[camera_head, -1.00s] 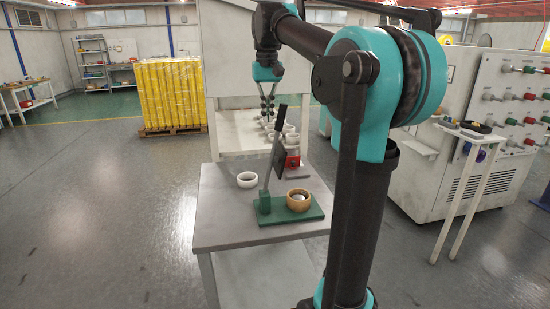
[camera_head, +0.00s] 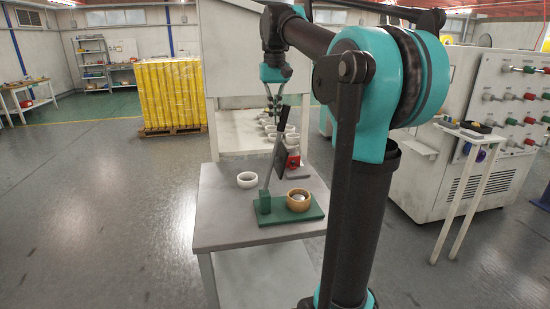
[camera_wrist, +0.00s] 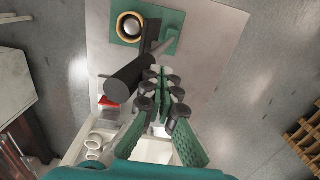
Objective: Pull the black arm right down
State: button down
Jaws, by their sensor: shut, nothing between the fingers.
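The green-based device (camera_head: 315,210) stands on the grey table, with a tan ring on its right part. Its grey lever post with the black arm (camera_head: 280,150) rises from the left end, tilted to the right. In the wrist view the black arm's thick round end (camera_wrist: 128,82) points toward the camera. My gripper (camera_head: 275,112) is shut and empty, at the upper left side of the black arm. In the wrist view its fingertips (camera_wrist: 162,78) are together just right of the black arm, close to it or touching; I cannot tell which.
The green base also shows in the wrist view (camera_wrist: 170,22).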

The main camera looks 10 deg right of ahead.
jog(key=shift+d, duration=0.1)
jog(key=d, duration=0.2)
jog(key=d+f, duration=0.1)
jog(key=d, duration=0.1)
jog(key=shift+d, duration=0.2)
jog(key=d, duration=0.1)
jog(key=d+f, duration=0.1)
jog(key=d, duration=0.1)
jog(key=d+f, duration=0.1)
jog(key=shift+d, duration=0.15)
dwell(0.4)
